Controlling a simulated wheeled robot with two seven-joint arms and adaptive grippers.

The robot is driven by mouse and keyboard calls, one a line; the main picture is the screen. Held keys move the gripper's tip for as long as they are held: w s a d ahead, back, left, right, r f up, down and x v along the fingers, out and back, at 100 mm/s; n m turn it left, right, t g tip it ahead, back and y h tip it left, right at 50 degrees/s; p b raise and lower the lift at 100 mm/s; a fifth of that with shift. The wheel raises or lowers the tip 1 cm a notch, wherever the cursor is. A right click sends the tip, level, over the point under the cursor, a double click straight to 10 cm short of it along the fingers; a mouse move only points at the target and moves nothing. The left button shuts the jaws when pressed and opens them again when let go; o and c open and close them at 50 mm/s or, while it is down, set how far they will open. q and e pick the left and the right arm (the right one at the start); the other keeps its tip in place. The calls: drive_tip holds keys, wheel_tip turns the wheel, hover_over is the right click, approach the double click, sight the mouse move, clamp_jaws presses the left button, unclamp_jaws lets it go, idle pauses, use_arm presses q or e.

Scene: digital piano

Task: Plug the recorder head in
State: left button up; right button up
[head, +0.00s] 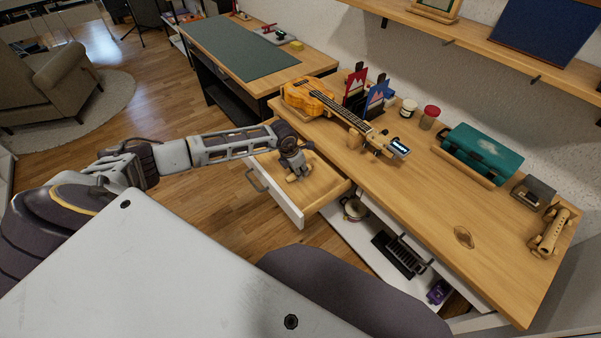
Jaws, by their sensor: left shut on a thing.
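My left gripper (297,172) reaches down into the open wooden drawer (325,187) at the desk's left end. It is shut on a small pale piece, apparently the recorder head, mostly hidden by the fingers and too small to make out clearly. A light wooden recorder body (550,232) lies in a holder at the desk's far right end, well apart from the left gripper. My right gripper is not in view.
The desk's front middle is mostly clear. A shelf (480,40) hangs above.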

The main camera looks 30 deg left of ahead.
use_arm(q)
drive_tip(key=shift+r+p, duration=0.6)
drive_tip(key=shift+r, duration=0.35)
drive_tip(key=shift+r+p, duration=1.35)
drive_tip(key=shift+r, duration=0.75)
drive_tip(key=shift+d, duration=0.1)
